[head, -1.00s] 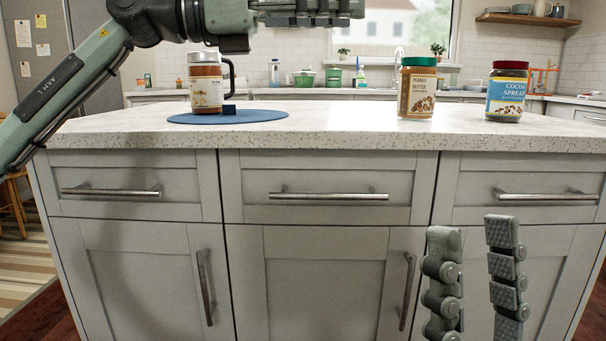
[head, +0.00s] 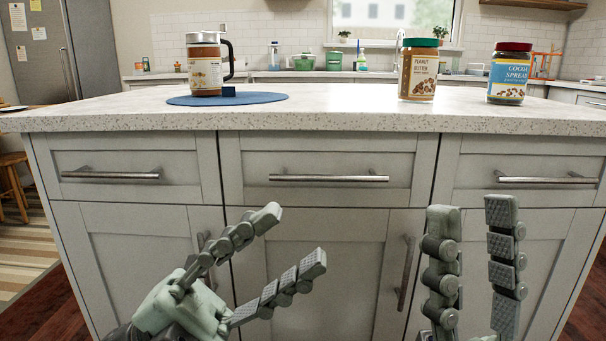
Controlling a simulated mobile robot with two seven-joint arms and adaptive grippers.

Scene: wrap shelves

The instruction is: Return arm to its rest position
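My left gripper (head: 294,234) is open and empty, low in front of the cabinet doors in the head view. Its fingers point up and to the right, below the countertop edge. My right gripper (head: 472,206) is open and empty at the lower right, fingers pointing up in front of the cabinet. Both grippers are apart from each other and touch nothing that I can see.
A countertop (head: 320,112) spans the view. On it are a jar with a dark handle (head: 205,72) on a blue round mat (head: 265,98), a peanut butter jar (head: 418,72) and a cocoa spread jar (head: 509,75). Cabinet handles (head: 329,178) stick out below.

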